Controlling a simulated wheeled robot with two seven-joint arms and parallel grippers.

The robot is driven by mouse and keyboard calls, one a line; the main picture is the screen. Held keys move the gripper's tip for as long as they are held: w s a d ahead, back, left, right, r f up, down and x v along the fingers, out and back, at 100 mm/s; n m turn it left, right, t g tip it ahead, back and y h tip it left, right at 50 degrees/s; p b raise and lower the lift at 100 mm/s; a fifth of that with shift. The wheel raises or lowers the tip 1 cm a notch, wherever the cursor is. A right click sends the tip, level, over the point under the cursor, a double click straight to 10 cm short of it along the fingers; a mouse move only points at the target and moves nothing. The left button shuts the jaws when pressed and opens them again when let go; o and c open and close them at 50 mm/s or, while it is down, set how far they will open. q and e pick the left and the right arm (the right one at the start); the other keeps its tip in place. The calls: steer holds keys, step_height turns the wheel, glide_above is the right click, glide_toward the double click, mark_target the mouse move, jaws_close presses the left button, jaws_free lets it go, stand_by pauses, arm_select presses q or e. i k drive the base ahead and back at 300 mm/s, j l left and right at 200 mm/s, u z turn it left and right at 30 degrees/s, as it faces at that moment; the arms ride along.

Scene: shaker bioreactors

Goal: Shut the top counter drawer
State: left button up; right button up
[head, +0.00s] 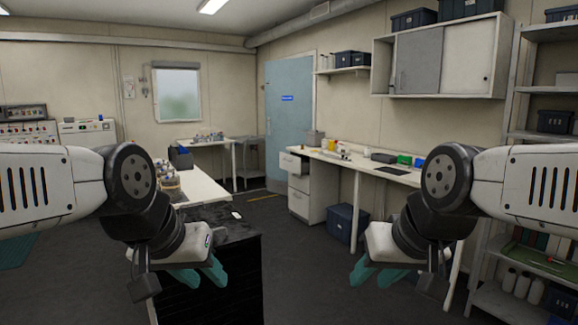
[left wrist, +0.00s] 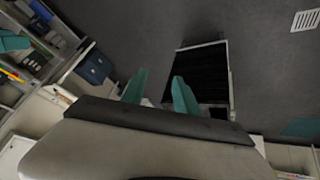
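The top counter drawer (head: 292,163) is in the head view, at the left end of the long counter against the right wall. It is pulled out from its white drawer cabinet (head: 312,198), and the drawer fronts below it look shut. My left gripper (head: 202,278) is in the lower left of the head view, far from the drawer, with teal fingers apart and empty. The same fingers show apart in the left wrist view (left wrist: 158,88). My right gripper (head: 374,274) is at the lower right, also open and empty, nearer the counter but not touching it. I cannot make out the drawer in the left wrist view.
A black-sided bench (head: 230,265) with a white-topped part stands at the left, close to my left gripper. A dark blue bin (head: 346,222) is on the floor under the counter (head: 345,160). Metal shelving (head: 500,296) stands at the right. Open floor (head: 275,232) lies before the drawer.

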mark_target(298, 165)
steer(key=i+l+z, duration=0.1)
steer(key=i+z, duration=0.15)
steer(key=i, duration=0.2)
steer(key=i+z, duration=0.25)
steer(key=i, duration=0.2)
steer(key=i+l+z, duration=0.15)
steer(key=i+z, duration=0.15)
steer(key=i, duration=0.5)
steer(key=i+z, duration=0.35)
steer(key=i, duration=0.4)
steer(key=i+u, duration=0.85)
steer(key=i, duration=0.2)
steer(key=i+j+u, duration=0.15)
steer(key=i+u, duration=0.35)
steer(key=i+l+u, duration=0.15)
steer(key=i+u, duration=0.3)
steer(key=i, duration=2.05)
steer(key=i+z, duration=0.45)
steer(key=i, duration=0.6)
steer(key=i+l+z, duration=0.25)
